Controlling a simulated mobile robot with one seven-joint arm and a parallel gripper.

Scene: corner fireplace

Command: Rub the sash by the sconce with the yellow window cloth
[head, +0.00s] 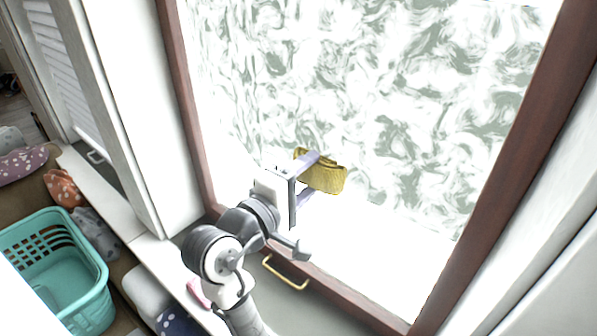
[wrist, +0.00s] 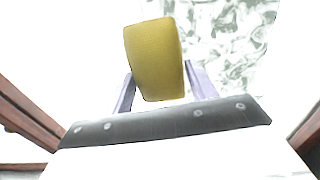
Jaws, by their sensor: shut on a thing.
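The yellow window cloth (head: 328,177) is a folded, thick pad between the two lilac fingers of my gripper (head: 314,174). My gripper is shut on it, and the cloth also fills the upper middle of the wrist view (wrist: 154,58). The sash (head: 181,100) has a reddish-brown frame around a large bright pane. Grey-green smears cover most of the pane (head: 400,90), while its lower strip looks plain white. The cloth is at the lower left-middle of the pane, by the lower edge of the smears. I cannot tell whether it touches the glass. No sconce is identifiable.
Another white-framed window (head: 66,70) with a blind is at far left.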

